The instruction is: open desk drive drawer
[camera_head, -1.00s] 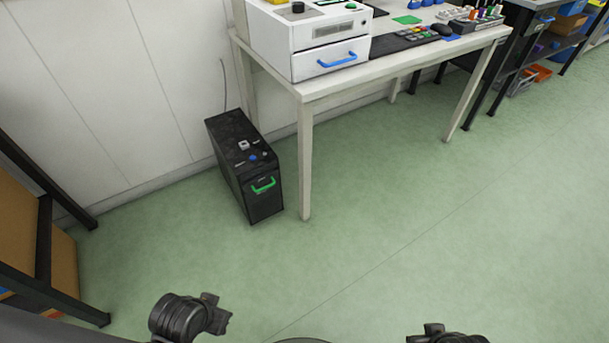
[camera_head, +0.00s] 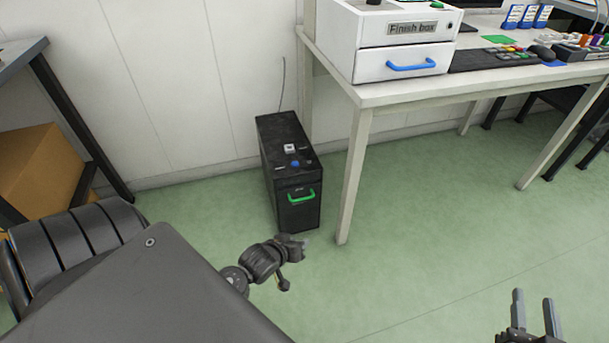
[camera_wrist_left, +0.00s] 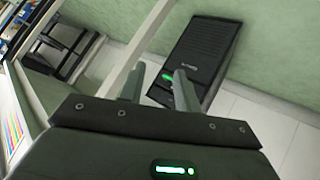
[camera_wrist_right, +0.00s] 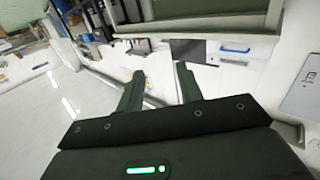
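A black tower unit (camera_head: 293,165) stands on the floor beside the desk, with a green handle (camera_head: 301,196) on its closed front. My left gripper (camera_head: 296,248) is in front of and below the tower in the head view, empty. In the left wrist view its two fingers are apart, and the tower (camera_wrist_left: 203,55) lies beyond them, with the green handle (camera_wrist_left: 167,77) showing between the fingertips, not gripped. A white "Finish box" (camera_head: 400,30) on the desk has a closed drawer with a blue handle (camera_head: 411,66). My right gripper (camera_head: 534,308) is open and empty over the floor.
The white desk (camera_head: 420,90) has a front leg (camera_head: 354,175) just right of the tower. A keyboard (camera_head: 495,57) lies on the desk. A dark-framed shelf with a cardboard box (camera_head: 45,170) stands at left. The green floor (camera_head: 430,220) in front is clear.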

